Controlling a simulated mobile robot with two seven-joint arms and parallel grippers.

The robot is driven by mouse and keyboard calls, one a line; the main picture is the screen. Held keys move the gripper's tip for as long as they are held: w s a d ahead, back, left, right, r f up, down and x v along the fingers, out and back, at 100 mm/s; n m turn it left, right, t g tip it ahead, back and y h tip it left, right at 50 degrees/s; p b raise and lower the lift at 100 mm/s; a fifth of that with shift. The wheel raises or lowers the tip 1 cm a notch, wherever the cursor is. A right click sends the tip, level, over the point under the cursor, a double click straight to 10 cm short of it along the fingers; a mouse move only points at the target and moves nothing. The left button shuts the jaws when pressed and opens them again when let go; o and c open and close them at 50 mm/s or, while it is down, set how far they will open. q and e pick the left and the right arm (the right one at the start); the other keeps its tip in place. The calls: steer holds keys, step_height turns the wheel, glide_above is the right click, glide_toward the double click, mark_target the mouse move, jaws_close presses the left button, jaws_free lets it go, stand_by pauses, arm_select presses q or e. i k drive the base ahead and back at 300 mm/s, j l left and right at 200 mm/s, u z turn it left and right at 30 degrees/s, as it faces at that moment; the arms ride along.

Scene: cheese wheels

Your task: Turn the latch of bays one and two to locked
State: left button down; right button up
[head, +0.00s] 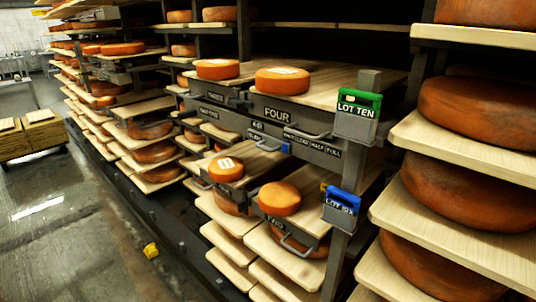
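A lower rack bay labelled TWO (276,221) has a dark front with a metal loop handle (297,246). An orange cheese wheel (279,199) sits on it. Left of it is another lower bay, whose label I cannot read, with a cheese wheel (226,169) bearing a pale label. Above is a bay marked FOUR (277,114) with a cheese wheel (282,81), and another bay to its left. The latches of the lower bays are too small to make out, so I cannot tell how they are set. Neither of my grippers is in view.
A green LOT TEN holder (355,117) and a blue LOT SIX holder (340,205) hang on the rack post. Shelves with large cheese wheels (478,112) stand close at the right. A small yellow object (151,250) lies by the rack. The left floor (70,230) is mostly clear.

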mark_target(243, 204)
steer(key=i+j+z, duration=0.1)
steer(key=j, duration=0.45)
steer(key=i+j+z, duration=0.15)
steer(key=i+j, duration=0.15)
steer(key=j, duration=0.25)
steer(key=i+j+z, duration=0.1)
steer(key=j, duration=0.5)
steer(key=i+j+z, duration=0.15)
steer(key=j, duration=0.4)
steer(key=i+j+z, duration=0.1)
steer(key=j, duration=0.5)
steer(key=i+j+z, duration=0.15)
steer(key=j, duration=0.5)
steer(key=k+l, duration=0.05)
